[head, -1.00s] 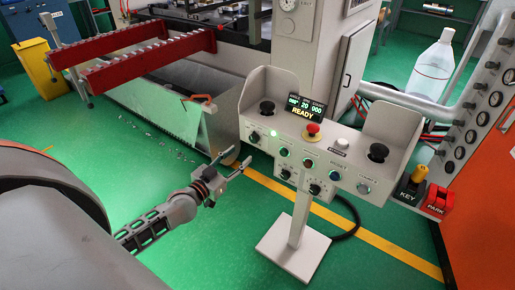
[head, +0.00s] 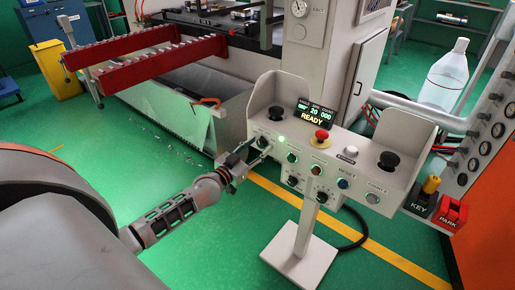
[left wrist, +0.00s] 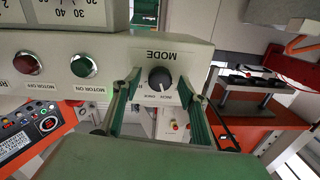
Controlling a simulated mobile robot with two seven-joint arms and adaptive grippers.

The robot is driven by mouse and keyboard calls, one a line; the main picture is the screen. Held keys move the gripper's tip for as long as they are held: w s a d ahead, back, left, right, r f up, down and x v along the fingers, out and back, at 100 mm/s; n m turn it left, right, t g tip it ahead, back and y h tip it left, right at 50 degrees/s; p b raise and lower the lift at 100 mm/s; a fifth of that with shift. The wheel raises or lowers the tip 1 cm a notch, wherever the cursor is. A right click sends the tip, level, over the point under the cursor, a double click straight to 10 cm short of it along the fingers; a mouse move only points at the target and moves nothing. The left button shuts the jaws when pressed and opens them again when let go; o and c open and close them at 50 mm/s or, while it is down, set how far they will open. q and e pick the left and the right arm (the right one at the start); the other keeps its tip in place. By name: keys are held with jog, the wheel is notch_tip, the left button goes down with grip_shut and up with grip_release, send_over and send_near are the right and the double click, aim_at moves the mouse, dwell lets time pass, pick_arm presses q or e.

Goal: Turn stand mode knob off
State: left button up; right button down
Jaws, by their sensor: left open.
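The black mode knob (left wrist: 160,78) sits under the word MODE on the pale front of the control stand, inverted in the left wrist view. A white pointer line shows on it, and small labels lie around it. In the head view the knob (head: 262,141) is at the left end of the panel. My left gripper (head: 259,151) is open close in front of it. In the left wrist view its two fingers (left wrist: 160,86) stand on either side of the knob, with visible gaps. I cannot tell their exact depth. My right gripper is not in view.
A green-lit button (head: 281,139) is just right of the knob. Red slotted bars (head: 150,65) stand farther left.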

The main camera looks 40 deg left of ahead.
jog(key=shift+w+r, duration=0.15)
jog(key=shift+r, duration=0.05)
pick_arm(q)
jog(key=c, duration=1.1)
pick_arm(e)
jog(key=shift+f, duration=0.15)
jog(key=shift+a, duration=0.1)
pick_arm(q)
jog(key=n+p, duration=0.1)
jog(key=n, duration=0.2)
jog(key=shift+r+p, duration=0.15)
jog(key=shift+p, duration=0.25)
jog(key=shift+n+p, duration=0.3)
jog(key=shift+n, duration=1.3)
jog(key=shift+n+p, duration=0.35)
jog(key=shift+n, duration=0.45)
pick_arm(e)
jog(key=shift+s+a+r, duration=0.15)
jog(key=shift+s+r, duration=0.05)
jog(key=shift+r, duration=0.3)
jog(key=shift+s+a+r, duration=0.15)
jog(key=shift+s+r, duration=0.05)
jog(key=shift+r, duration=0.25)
